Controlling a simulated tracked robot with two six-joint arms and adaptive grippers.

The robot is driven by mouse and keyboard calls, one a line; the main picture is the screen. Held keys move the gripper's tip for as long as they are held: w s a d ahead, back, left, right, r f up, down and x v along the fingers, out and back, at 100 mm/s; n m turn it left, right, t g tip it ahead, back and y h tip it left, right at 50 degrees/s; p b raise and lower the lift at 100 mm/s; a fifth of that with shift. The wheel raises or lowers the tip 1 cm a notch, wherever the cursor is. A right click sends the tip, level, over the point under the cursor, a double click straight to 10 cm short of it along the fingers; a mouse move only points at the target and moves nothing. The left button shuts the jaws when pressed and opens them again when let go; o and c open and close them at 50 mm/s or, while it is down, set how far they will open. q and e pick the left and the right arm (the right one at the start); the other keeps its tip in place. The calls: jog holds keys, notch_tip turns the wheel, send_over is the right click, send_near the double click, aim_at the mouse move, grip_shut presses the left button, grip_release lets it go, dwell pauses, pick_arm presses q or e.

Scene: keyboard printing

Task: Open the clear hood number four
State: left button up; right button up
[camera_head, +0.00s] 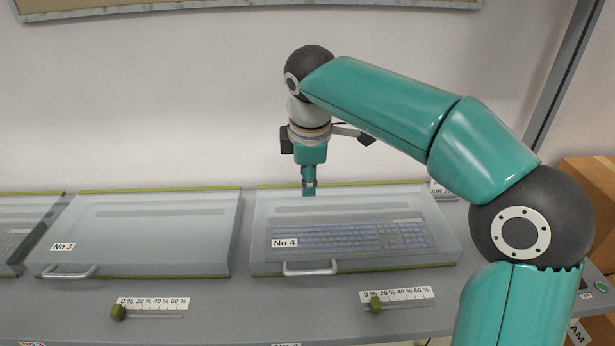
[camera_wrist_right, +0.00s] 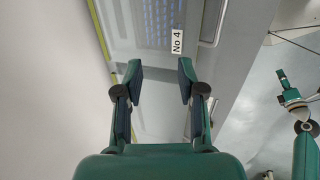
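The clear hood number four (camera_head: 385,205) is closed over a keyboard (camera_head: 350,236) in the head view. Its "No 4" label (camera_head: 285,243) sits at the left, and its metal handle (camera_head: 311,269) is on the front edge. My right gripper (camera_head: 309,190) points down over the hood's rear left part. In the right wrist view its two fingers (camera_wrist_right: 159,80) are apart with nothing between them. The label (camera_wrist_right: 177,41) and handle (camera_wrist_right: 213,22) lie beyond the fingers. A teal arm, apparently my left one, shows small at the right of that view; its gripper (camera_wrist_right: 283,78) is too small to judge.
A closed hood number three (camera_head: 150,230) stands to the left, with part of another hood (camera_head: 30,215) beyond. A slider with a green knob (camera_head: 375,304) and percent scale is below hood four. Cardboard boxes (camera_head: 590,200) stand at the right. A wall rises behind.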

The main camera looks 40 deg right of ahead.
jog(key=shift+c, duration=0.2)
grip_shut()
jog(key=shift+o, duration=0.2)
grip_release()
jog(key=v, duration=1.2)
